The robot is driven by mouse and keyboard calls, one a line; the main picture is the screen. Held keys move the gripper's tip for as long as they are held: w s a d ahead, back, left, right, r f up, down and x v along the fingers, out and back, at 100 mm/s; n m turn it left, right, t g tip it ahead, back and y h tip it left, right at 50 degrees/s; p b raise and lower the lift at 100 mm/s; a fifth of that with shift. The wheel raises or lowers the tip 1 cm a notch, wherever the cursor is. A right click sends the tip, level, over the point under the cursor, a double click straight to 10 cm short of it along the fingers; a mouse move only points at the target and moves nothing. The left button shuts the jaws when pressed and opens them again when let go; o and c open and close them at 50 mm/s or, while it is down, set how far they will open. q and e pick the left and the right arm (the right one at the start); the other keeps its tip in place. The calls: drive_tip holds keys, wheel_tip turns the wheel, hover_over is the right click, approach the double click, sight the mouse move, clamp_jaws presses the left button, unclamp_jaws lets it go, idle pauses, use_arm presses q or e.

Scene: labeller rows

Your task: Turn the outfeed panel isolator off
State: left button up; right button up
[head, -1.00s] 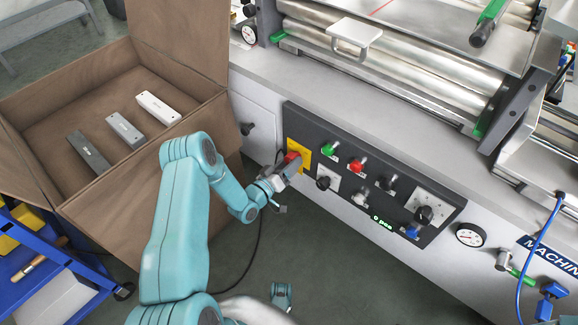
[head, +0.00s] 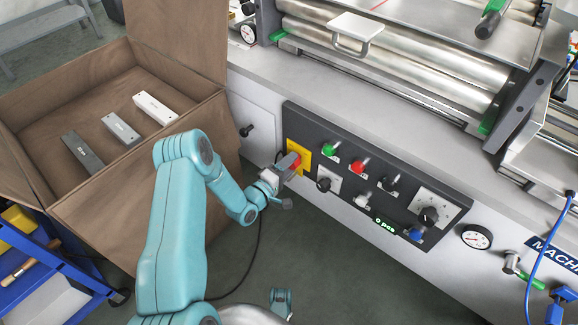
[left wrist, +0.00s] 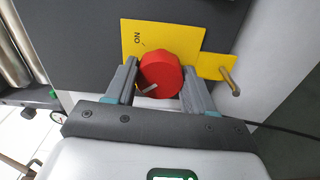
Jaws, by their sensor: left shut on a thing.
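A pale mark on the knob points to the lower left, away from the "ON". My left gripper (left wrist: 160,88) is shut on the knob, one finger on each side. In the head view the left gripper (head: 287,164) largely covers the knob at the left end of the dark control panel (head: 345,188), and the yellow plate (head: 304,152) shows around it. My right gripper is not in view.
Green (head: 329,150) and red (head: 359,167) buttons and several other knobs sit right of the isolator. A brass-coloured pin (left wrist: 230,82) sticks out beside the knob. An open cardboard box (head: 150,228) with several bars stands left of the machine.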

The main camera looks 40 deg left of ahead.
use_arm(q)
drive_tip(key=shift+d+n, duration=0.1)
drive_tip(key=shift+n, duration=0.4)
drive_tip(key=o, duration=1)
drive_tip(key=shift+o, duration=0.2)
drive_tip(key=s+a+p, duration=0.1)
drive_tip(key=s+p, duration=0.3)
drive_tip(key=s, duration=1.2)
drive_tip(key=shift+a, duration=0.2)
drive_tip(key=shift+s, duration=0.1)
